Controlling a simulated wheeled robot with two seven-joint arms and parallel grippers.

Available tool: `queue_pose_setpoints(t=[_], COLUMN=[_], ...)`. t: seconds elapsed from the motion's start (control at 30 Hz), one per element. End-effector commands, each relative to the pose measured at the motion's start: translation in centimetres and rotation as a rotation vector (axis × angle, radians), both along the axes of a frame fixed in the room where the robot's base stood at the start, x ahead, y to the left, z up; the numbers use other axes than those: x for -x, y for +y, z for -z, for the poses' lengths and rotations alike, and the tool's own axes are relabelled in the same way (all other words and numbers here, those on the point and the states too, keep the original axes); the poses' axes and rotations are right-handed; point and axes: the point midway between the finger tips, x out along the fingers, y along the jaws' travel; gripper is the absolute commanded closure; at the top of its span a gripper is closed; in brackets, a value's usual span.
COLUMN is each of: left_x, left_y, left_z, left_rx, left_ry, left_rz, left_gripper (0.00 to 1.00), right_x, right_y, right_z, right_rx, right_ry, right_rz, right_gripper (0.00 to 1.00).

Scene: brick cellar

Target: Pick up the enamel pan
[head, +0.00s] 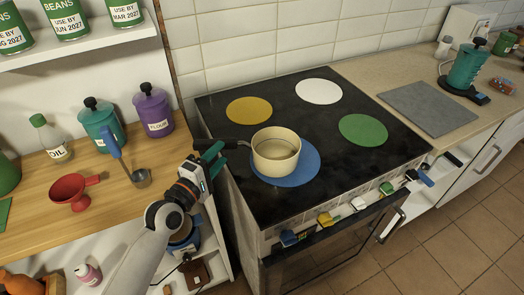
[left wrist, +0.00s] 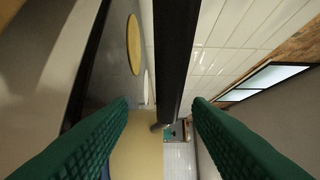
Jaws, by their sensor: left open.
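The cream enamel pan (head: 276,157) stands upright on the blue disc (head: 302,176) of the black cooktop. Its dark handle (head: 232,142) points left toward my left gripper (head: 217,157). The gripper is open, with its green fingers at the handle's end, left of the pan body. In the left wrist view the dark handle (left wrist: 176,60) runs between the two fingers, with a gap on each side. The cream pan body (left wrist: 135,140) shows partly beyond the fingertips. I cannot tell how deep the handle sits between them. My right gripper is not in view.
The cooktop (head: 320,125) also has yellow, white and green discs, all bare. Colored knobs (head: 358,203) line its front. The wooden counter (head: 30,160) at left holds a ladle (head: 141,178), red funnel (head: 72,190), canisters and an oil bottle. A grey mat (head: 428,108) lies right.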

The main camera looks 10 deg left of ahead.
Motion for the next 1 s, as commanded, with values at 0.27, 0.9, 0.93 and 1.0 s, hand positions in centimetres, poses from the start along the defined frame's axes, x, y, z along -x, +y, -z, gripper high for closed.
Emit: queue_pose_setpoints(t=[0.27, 0.9, 0.93, 1.0], left_x=[-2.4, -5.5, -5.5, -5.5], left_y=[-1.1, -2.3, -2.3, -2.3], left_z=[-0.7, -0.7, -0.7, -0.7], left_rx=[-0.002, -0.004, -0.003, -0.003], left_ry=[-0.001, 0.001, 0.001, 0.001], left_rz=[0.0, -0.001, -0.001, -0.001], left_gripper=[0.55, 0.74, 0.79, 0.91], right_x=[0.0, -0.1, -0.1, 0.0], right_y=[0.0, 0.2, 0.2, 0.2], right_z=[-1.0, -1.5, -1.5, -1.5], right_rx=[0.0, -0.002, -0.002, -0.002], right_ry=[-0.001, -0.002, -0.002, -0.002], right_rz=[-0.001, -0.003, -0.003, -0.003], right_gripper=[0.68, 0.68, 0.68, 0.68])
